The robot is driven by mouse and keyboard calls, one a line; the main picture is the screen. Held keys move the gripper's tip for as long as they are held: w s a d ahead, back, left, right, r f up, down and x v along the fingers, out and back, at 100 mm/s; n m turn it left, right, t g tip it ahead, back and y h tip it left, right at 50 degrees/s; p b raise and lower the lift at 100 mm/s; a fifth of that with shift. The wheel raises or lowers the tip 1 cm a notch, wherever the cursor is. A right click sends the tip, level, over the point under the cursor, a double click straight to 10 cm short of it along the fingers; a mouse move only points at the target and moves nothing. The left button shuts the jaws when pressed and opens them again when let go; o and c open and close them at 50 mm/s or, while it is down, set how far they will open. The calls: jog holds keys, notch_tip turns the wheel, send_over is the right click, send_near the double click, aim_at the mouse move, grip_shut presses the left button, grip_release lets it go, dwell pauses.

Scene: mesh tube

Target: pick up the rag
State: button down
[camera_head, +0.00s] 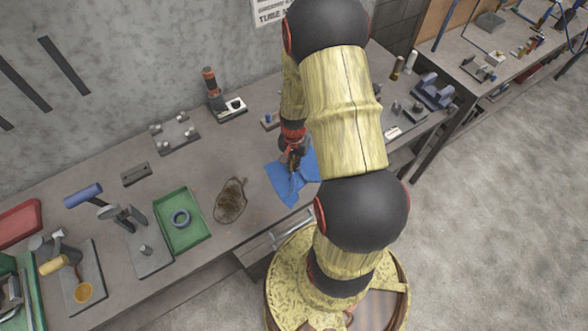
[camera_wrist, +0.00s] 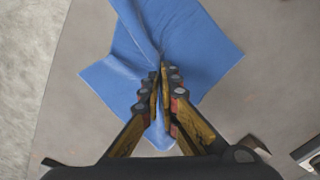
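The blue rag (camera_head: 281,184) lies spread and creased on the grey workbench (camera_head: 205,165), near its front edge. It fills the upper middle of the wrist view (camera_wrist: 200,40). My gripper (camera_head: 293,163) reaches down onto the rag. In the wrist view my gripper's fingers (camera_wrist: 160,75) are nearly together, with a narrow raised fold of the rag pinched between them. Folds run to the fingertips, and most of the rag still lies on the bench. My arm hides the rag's right side in the head view.
A dark brown flat thing (camera_head: 230,201) lies left of the rag. Small metal fixtures (camera_head: 175,133) stand toward the wall. A grey vise (camera_head: 432,92) is at the right.

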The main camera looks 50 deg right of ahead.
jog(key=shift+s+a+f, duration=0.2)
jog(key=shift+s+f, duration=0.05)
jog(key=shift+s, duration=0.05)
notch_tip(320, 180, up, 12)
jog(key=p, duration=0.8)
jog(key=shift+w+d+r, duration=0.2)
jog(key=shift+w+r, duration=0.05)
jog(key=shift+w, duration=0.05)
jog(key=shift+p, duration=0.3)
notch_tip(320, 180, up, 9)
jog(key=p, duration=0.6)
jog(key=shift+w+f, duration=0.1)
